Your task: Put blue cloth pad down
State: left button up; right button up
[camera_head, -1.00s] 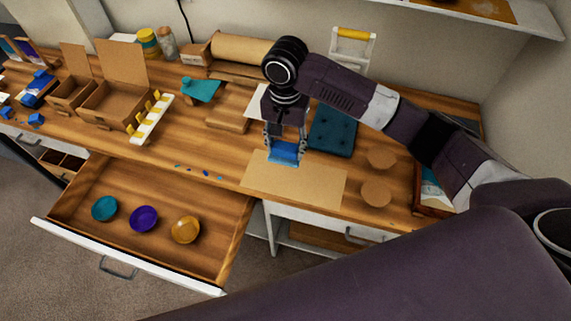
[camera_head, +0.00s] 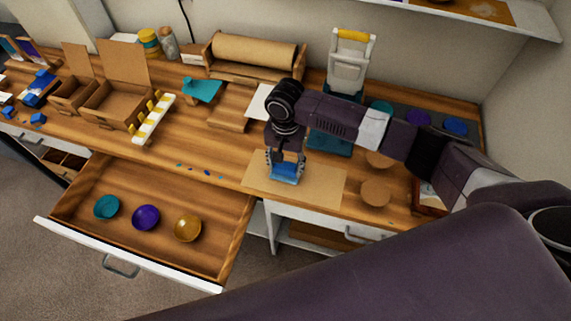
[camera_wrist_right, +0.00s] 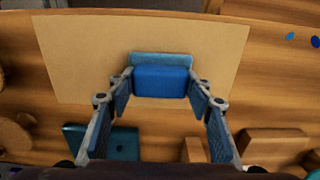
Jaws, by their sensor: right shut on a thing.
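My right gripper (camera_head: 285,172) is shut on the blue cloth pad (camera_head: 285,174), low over the tan paper sheet (camera_head: 322,184) on the bench. In the right wrist view the pad (camera_wrist_right: 161,80) sits between the two fingertips (camera_wrist_right: 161,84), with the sheet (camera_wrist_right: 80,60) behind it. I cannot tell whether the pad touches the sheet. My left gripper is not in view.
An open drawer (camera_head: 120,254) holds three bowls (camera_head: 146,217). Blue drips (camera_head: 207,172) mark the bench left of the sheet.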

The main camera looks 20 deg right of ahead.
aim_at(285, 166)
jog(key=o, duration=1.2)
jog(key=shift+o, duration=0.2)
notch_tip(285, 166, up, 12)
jog(key=b, duration=0.1)
